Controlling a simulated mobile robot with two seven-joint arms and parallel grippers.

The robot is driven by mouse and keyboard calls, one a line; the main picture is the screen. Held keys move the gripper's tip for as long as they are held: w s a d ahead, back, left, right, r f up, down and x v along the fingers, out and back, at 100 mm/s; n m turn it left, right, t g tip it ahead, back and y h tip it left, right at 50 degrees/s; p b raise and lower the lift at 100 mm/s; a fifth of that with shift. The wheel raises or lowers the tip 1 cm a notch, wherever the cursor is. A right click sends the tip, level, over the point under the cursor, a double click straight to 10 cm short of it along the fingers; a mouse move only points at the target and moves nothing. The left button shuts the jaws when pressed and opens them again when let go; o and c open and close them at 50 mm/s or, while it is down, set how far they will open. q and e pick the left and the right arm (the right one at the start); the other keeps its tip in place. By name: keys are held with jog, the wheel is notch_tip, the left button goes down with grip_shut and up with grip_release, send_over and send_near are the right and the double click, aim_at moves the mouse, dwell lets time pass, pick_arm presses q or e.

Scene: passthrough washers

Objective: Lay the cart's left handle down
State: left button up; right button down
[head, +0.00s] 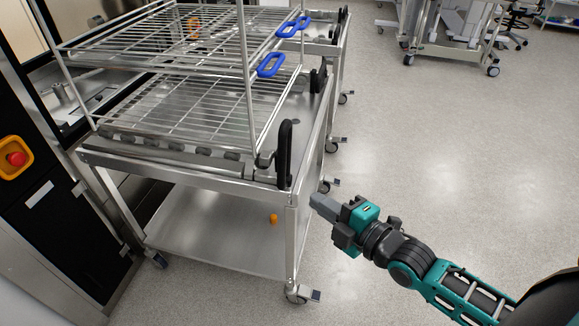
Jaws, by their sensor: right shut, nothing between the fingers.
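The steel cart (190,172) stands at the left with wire racks on its top. One black handle (285,153) stands upright at the cart's near right corner. A second black handle (318,80) stands up farther back along the same side. I cannot tell for certain which of them the task calls left. My right gripper (322,206) is shut and empty. It is to the right of the cart's near corner post, lower in the picture than the near handle and apart from it. My left gripper is not in view.
Wire racks (160,38) with blue handles (271,64) rise above the cart top. Another cart (325,45) stands behind. A black panel with a red button (16,159) is at the far left. The floor (440,140) on the right is clear.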

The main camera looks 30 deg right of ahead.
jog(key=w+f+b, duration=0.1)
jog(key=w, duration=1.2)
jog(key=shift+w+a+n, duration=0.2)
jog(key=shift+a+n, duration=0.1)
jog(key=shift+n, duration=0.1)
